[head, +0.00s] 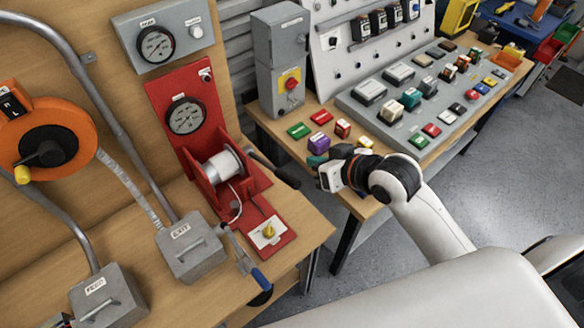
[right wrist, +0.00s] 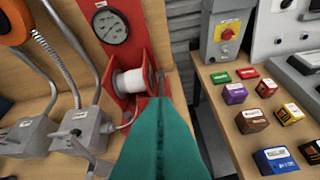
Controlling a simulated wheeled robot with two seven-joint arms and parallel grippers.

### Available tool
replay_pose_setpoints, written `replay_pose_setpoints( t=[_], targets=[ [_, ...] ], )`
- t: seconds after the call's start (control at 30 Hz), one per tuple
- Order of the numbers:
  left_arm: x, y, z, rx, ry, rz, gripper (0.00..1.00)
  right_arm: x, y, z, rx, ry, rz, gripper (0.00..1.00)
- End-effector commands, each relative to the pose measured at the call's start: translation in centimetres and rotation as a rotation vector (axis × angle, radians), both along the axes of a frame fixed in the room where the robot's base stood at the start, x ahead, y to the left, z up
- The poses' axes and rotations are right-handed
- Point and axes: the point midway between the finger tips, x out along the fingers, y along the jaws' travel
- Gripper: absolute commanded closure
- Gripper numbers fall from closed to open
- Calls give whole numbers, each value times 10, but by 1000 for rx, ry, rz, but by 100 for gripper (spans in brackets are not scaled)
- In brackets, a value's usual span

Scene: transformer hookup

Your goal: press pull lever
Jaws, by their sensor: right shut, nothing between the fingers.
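The red pull tester (head: 185,110) stands on the left bench with a dial gauge and a spool of white line. A black-handled lever (head: 274,169) sticks out from its right side toward the bench gap. A blue-gripped lever (head: 259,277) hangs at the bench's front edge; I cannot tell which of the two is the pull lever. My right gripper (head: 317,162) is shut and empty, right of the black handle and apart from it. In the right wrist view its teal fingers (right wrist: 160,104) are together, pointing toward the red tester and covering part of it. My left gripper is not in view.
On the right bench, several coloured blocks, such as a purple one (head: 318,143), lie close to my right gripper. A sloped grey panel (head: 432,120) with buttons stands beyond. Grey conduit boxes (head: 190,250) and an orange tape reel (head: 45,138) are at left. A gap separates the benches.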

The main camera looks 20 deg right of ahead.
Motion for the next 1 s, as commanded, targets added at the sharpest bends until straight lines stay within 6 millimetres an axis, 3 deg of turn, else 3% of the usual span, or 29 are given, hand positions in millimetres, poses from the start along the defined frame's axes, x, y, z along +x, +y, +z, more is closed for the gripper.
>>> replay_pose_setpoints(
  t=[0.27,0.8,1.0],
  targets=[
    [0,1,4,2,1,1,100,8,3,-5,1,3,-2,100],
    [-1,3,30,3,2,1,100,77,34,-59,-1,4,-1,100],
    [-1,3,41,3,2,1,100,63,34,-85,-2,5,-1,100]
  ],
)
